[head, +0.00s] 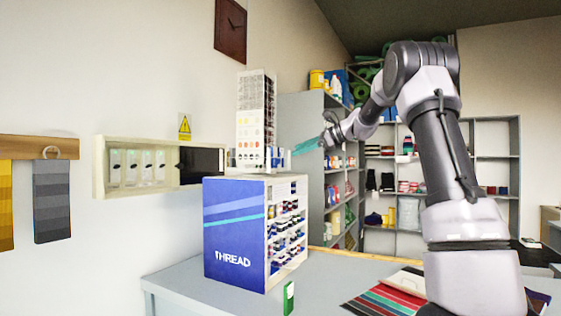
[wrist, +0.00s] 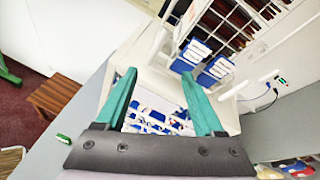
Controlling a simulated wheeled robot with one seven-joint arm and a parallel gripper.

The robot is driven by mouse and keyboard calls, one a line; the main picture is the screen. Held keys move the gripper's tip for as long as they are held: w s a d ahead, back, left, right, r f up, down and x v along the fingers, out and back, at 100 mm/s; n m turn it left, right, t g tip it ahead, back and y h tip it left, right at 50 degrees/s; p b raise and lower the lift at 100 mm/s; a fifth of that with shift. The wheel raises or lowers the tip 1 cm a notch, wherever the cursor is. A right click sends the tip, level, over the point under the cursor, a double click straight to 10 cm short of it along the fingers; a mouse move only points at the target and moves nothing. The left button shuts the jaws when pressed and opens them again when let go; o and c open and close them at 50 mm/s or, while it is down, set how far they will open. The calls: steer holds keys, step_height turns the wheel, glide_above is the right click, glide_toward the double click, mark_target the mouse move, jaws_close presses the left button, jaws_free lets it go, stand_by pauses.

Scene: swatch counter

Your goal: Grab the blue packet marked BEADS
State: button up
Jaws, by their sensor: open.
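Several blue-and-white packets hang in two groups at the foot of a tall display. In the wrist view, one group (wrist: 190,56) is nearer the fingertips and another (wrist: 215,70) is to its right. The word BEADS cannot be read on them. Blue also shows small at the display's foot in the head view (head: 274,156). My gripper (wrist: 158,77) is open, with teal fingers spread and nothing between them; in the head view my gripper (head: 304,147) is just right of the display's foot. The packets lie beyond the fingertips, apart from them.
The display (head: 256,108) stands on a blue THREAD cabinet (head: 234,225) with spools on its open side. Colored swatches (head: 385,300) lie to the right. A shelf unit (head: 312,190) stands behind.

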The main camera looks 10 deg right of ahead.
steer(key=w+d+f+m+t+y, duration=0.1)
steer(key=w+d+m+y, duration=0.15)
steer(key=w, duration=0.35)
steer(key=w+d+m+t+y, duration=0.1)
steer(key=w+d+m, duration=0.1)
steer(key=w+d, duration=0.25)
glide_toward(282, 152)
steer(key=x, duration=0.8)
steer(key=shift+w, duration=0.3)
steer(key=c, duration=1.1)
